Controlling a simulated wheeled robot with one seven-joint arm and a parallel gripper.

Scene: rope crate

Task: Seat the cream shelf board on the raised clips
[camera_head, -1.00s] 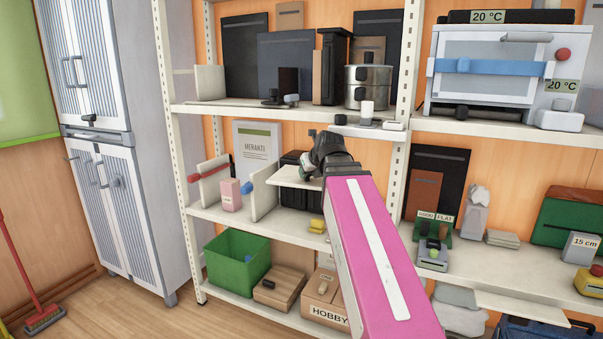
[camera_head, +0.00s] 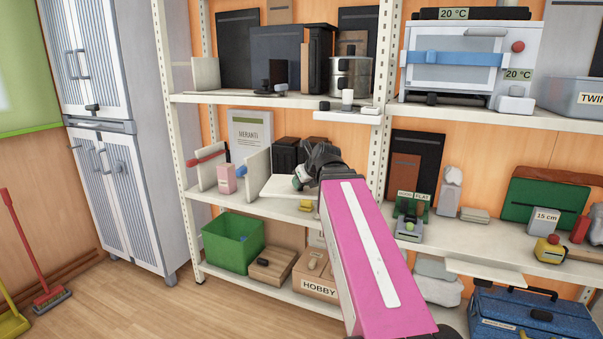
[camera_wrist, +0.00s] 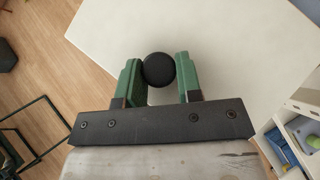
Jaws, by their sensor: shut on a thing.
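The cream shelf board (camera_head: 282,186) is in front of the middle shelf bay, roughly level. In the wrist view the board (camera_wrist: 215,45) is a broad pale panel filling much of the picture. My gripper (camera_head: 300,181) is at the board's right end in the head view. In the wrist view its green fingers (camera_wrist: 160,75) are shut around a round black knob (camera_wrist: 159,70) that stands over the board. I cannot make out the raised clips in either view. The board's far edge and underside are hidden.
Upright cream dividers (camera_head: 257,175) and a pink box (camera_head: 226,179) stand left of the board. Dark boxes (camera_head: 285,155) stand behind it, and a small yellow thing (camera_head: 305,206) lies below. A green bin (camera_head: 232,243) is on the bottom shelf. White uprights (camera_head: 383,140) flank the bay.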

